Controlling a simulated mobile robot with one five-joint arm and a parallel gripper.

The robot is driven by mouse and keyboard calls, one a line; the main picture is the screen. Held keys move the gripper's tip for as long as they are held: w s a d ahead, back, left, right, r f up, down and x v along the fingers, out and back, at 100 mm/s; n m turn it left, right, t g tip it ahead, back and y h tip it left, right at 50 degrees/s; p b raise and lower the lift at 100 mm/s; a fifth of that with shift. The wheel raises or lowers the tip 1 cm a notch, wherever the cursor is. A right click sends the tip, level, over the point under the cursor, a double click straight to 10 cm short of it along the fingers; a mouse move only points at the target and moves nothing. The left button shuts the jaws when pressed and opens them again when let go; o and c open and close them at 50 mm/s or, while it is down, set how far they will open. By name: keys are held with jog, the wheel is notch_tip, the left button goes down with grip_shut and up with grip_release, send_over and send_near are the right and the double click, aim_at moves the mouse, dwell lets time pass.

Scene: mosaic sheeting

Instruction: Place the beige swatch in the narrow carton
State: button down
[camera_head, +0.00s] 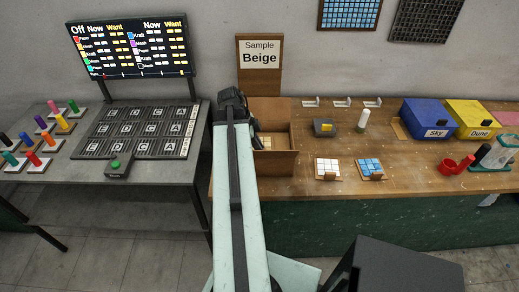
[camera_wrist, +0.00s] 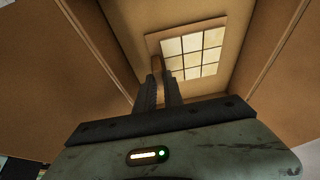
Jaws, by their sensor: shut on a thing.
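The beige swatch (camera_wrist: 195,50), a square of cream tiles on a wooden backing with a small wooden handle, shows in the wrist view inside the cardboard carton. My gripper (camera_wrist: 160,82) is shut on the handle of the swatch. The swatch lies at or close above the carton floor; I cannot tell if it touches. The open narrow carton (camera_head: 283,165) stands on the wooden bench in front of a "Sample Beige" sign (camera_head: 260,57). In the head view a bit of the swatch (camera_head: 265,142) shows in the carton, and my arm hides my gripper.
A white-tiled swatch (camera_head: 327,168) and a blue-tiled swatch (camera_head: 370,168) lie right of the carton. Blue (camera_head: 427,119) and yellow (camera_head: 476,119) boxes stand farther right. Carton walls rise around my gripper.

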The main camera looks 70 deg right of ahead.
jog(key=shift+f+b, duration=0.25)
jog(key=shift+b, duration=0.05)
jog(key=c, duration=1.5)
grip_release()
jog(key=shift+r, duration=0.15)
jog(key=shift+o, duration=0.2)
jog(key=p+v, duration=1.1)
jog(key=v, duration=0.1)
jog(key=shift+r+p, duration=0.15)
jog(key=shift+p, duration=0.2)
jog(key=shift+w, duration=0.1)
